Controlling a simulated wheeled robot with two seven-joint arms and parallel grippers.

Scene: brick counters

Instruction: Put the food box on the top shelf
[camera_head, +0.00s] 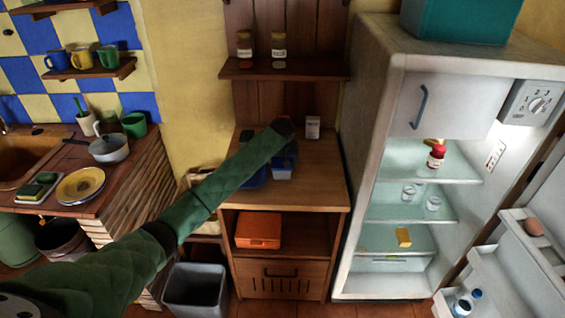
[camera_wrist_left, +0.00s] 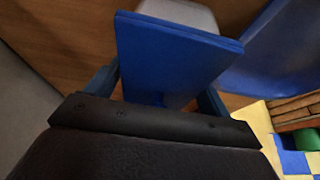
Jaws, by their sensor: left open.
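A food box with a blue lid and pale body (camera_head: 282,173) stands on the wooden cabinet top. Its blue lid (camera_wrist_left: 175,50) fills the middle of the left wrist view. My left gripper (camera_head: 286,152) reaches down over it, open, with one finger on each side of the lid in the wrist view (camera_wrist_left: 160,95). Contact cannot be told. A second blue object (camera_head: 254,179) lies just left of it, partly behind my arm. A wooden wall shelf (camera_head: 290,70) holds two jars. My right gripper is out of view.
An orange box (camera_head: 258,230) sits in the cabinet's lower compartment. A small white carton (camera_head: 313,127) stands at the back of the cabinet top. The fridge door (camera_head: 520,265) hangs open at right. A grey bin (camera_head: 195,288) stands on the floor.

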